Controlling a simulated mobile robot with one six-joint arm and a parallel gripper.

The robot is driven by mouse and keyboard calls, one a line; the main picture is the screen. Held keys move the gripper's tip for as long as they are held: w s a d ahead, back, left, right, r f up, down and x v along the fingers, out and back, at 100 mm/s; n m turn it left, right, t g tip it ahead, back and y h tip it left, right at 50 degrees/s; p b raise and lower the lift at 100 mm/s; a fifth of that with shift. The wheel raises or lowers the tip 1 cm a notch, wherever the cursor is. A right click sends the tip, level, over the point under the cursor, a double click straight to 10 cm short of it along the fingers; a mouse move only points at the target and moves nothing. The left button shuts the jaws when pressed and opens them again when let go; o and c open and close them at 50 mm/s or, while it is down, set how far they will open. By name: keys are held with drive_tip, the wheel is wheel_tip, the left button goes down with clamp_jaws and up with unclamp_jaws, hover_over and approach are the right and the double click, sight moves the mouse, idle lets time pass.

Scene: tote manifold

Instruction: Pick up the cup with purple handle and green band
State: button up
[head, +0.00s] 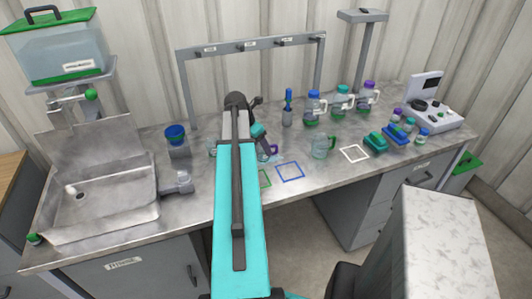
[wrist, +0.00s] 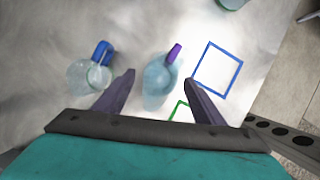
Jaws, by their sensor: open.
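A clear bluish cup with a purple handle (wrist: 158,80) stands on the bench between and just beyond my fingertips in the wrist view. Its handle points up and right, towards the right finger. I cannot make out a green band on it. In the head view only its purple handle (head: 273,149) shows clearly, beside my gripper (head: 266,152); my arm hides most of the rest. My gripper (wrist: 160,78) is open and empty, pointing down with one finger on each side of the cup.
A cup with a blue handle (wrist: 88,73) stands left of my left finger. A green-handled cup (head: 321,147) stands to the right. Blue (head: 290,171), green (head: 265,178) and white (head: 354,154) squares mark the bench. Lidded jugs (head: 342,101) stand behind; a sink (head: 95,198) is left.

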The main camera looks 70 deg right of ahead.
drive_tip(key=c, duration=1.4)
drive_tip(key=shift+r, duration=0.15)
drive_tip(key=w+a+r+b, duration=0.1)
drive_tip(key=w+a, duration=0.1)
drive_tip(key=a, duration=0.3)
drive_tip(key=w+a+r+b, duration=0.2)
drive_tip(key=a, duration=0.2)
drive_tip(key=w+a+r+b, duration=0.1)
drive_tip(key=w+a+b, duration=0.1)
drive_tip(key=a, duration=0.3)
drive_tip(key=shift+w+a+r, duration=0.15)
drive_tip(key=shift+a+r, duration=0.2)
drive_tip(key=shift+r, duration=0.05)
